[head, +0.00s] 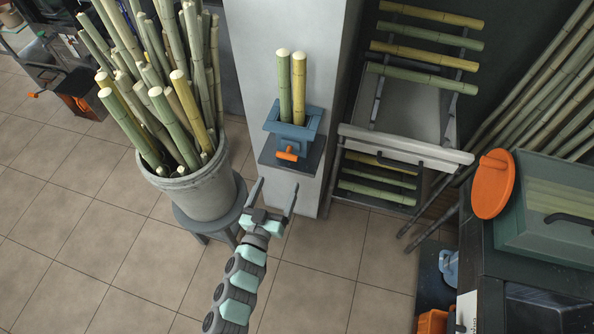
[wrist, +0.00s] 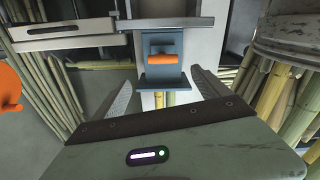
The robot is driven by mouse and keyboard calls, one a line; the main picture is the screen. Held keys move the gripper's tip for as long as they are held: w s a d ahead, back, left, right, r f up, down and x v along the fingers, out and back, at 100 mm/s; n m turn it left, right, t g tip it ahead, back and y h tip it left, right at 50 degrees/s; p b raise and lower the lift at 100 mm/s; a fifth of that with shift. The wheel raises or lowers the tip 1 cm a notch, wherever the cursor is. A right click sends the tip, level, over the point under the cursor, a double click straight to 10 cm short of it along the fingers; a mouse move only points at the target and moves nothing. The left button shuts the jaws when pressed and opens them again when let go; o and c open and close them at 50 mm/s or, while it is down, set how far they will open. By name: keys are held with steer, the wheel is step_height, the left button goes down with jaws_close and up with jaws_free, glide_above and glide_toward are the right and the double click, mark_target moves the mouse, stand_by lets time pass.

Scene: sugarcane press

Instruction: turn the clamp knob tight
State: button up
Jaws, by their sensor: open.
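The clamp knob (head: 287,153) is a small orange bar on the front of a blue clamp (head: 303,125). The clamp sits on a dark plate against a pale column and holds two upright cane stalks (head: 291,85). In the wrist view the orange knob (wrist: 163,60) lies roughly horizontal on the blue clamp body (wrist: 174,43), beyond my fingertips. My gripper (head: 275,187) is open and empty, in front of and below the knob, apart from it. Its two spread fingers also show in the wrist view (wrist: 165,82).
A grey bucket (head: 195,192) full of cane stands on a stool at the left. A rack (head: 405,150) with cane stalks is at the right of the column. A green machine with an orange disc (head: 493,184) stands at the right. The tiled floor (head: 320,262) between is clear.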

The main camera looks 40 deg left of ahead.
mark_target(286, 158)
steer(key=x, duration=0.3)
steer(key=b+x, duration=0.1)
steer(key=x, duration=0.3)
steer(key=b+x, duration=0.1)
steer(key=x, duration=0.2)
steer(key=shift+w+a+f, duration=0.25)
steer(key=shift+a+f, duration=0.1)
steer(key=shift+a, duration=0.1)
steer(key=c, duration=1.1)
steer(key=shift+c, duration=0.2)
